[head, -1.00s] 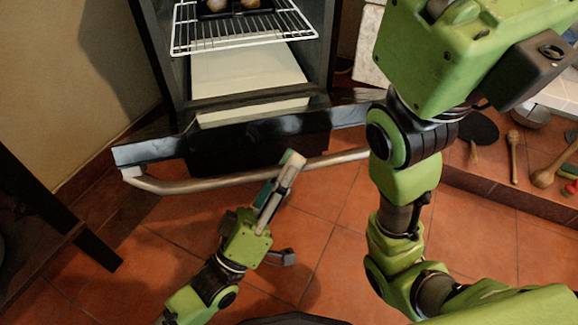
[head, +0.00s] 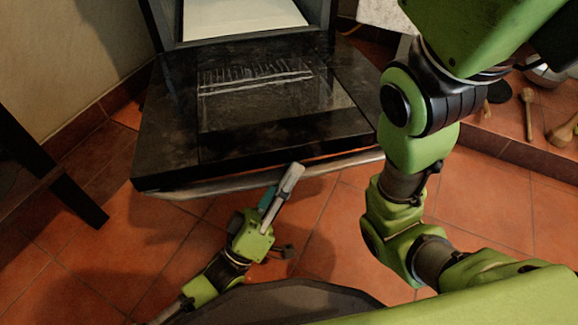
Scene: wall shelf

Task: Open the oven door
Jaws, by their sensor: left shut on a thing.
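The black oven door (head: 160,150) is swung down and out in front of the oven (head: 325,15), close to level. Its inner glass pane (head: 275,110) faces up and reflects the rack. A metal bar handle (head: 225,186) runs along the door's front edge. My left gripper (head: 285,183) is at the middle of this handle, shut on it, with its fingers pointing up and to the right. The contact itself is partly hidden. My right arm crosses the right side, and its gripper is not in view.
A brick ledge (head: 500,150) on the right bears wooden utensils (head: 528,108) and a metal bowl (head: 545,73). A dark furniture leg (head: 75,200) stands at the left. The tiled floor (head: 335,230) before the door is clear.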

